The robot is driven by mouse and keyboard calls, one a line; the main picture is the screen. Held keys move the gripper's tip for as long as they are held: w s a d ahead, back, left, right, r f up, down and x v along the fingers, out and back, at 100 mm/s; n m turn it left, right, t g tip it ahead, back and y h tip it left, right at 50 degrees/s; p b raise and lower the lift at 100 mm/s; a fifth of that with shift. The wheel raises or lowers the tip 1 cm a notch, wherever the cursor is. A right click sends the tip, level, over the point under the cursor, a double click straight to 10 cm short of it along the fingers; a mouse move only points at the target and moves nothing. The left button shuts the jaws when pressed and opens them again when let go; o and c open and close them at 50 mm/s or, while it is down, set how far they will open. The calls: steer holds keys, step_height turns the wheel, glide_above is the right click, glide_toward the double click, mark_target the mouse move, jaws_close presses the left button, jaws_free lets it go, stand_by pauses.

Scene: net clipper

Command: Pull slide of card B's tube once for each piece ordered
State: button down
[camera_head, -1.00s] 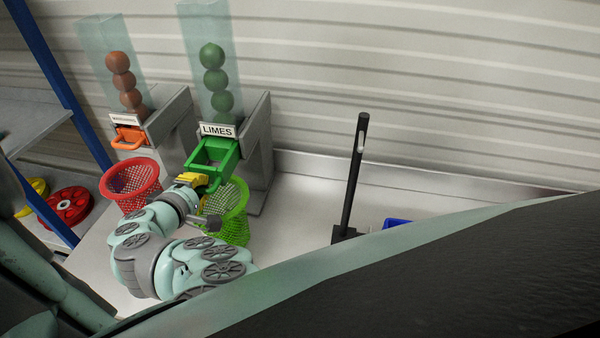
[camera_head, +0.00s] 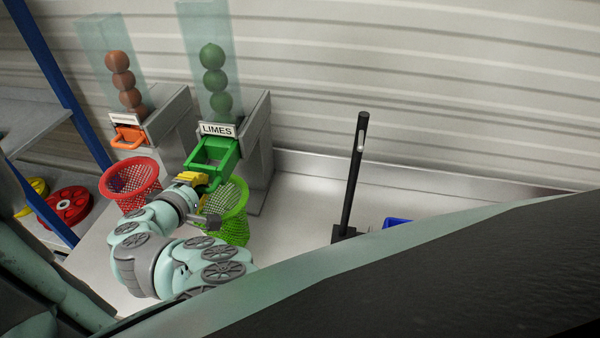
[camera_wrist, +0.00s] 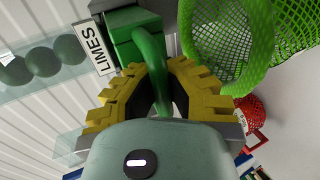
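The clear tube of limes (camera_head: 214,80) stands on a grey housing (camera_head: 258,145) with a "LIMES" label (camera_head: 217,130). Several green balls are stacked in it. Its green slide (camera_head: 233,155) sticks out from the housing, above and beside the green mesh basket (camera_head: 236,225). My gripper (camera_wrist: 155,95) has its yellow fingers closed around the green slide handle (camera_wrist: 150,50); it also shows in the head view (camera_head: 193,179). The tube of reddish-brown balls (camera_head: 122,80) stands to the left, with its orange slide (camera_head: 128,136) close in. No order card is readable.
A red mesh basket (camera_head: 130,185) stands below the orange slide. A black upright post (camera_head: 352,180) and part of a blue item (camera_head: 397,223) are to the right. A red wheel (camera_head: 65,207) lies on the left shelf. The counter between basket and post is clear.

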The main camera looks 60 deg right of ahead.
steer(key=shift+w+d+r+b, duration=0.15)
steer(key=shift+w+d, duration=0.5)
steer(key=shift+d, duration=0.95)
steer(key=shift+w+d+b, duration=0.3)
steer(key=shift+w+d, duration=0.4)
steer(key=shift+d, duration=0.85)
steer(key=shift+w+d+r+b, duration=0.15)
steer(key=shift+w+d, duration=0.5)
steer(key=shift+d, duration=0.95)
steer(key=shift+a, duration=0.1)
steer(key=shift+s+a, duration=0.1)
steer(key=shift+a, duration=0.3)
glide_toward(218, 152)
steer(key=f, duration=0.1)
steer(key=a+f, duration=0.1)
steer(key=f, duration=0.1)
steer(key=shift+s+a+f, duration=0.15)
steer(key=shift+s+f, duration=0.1)
steer(key=shift+s, duration=0.1)
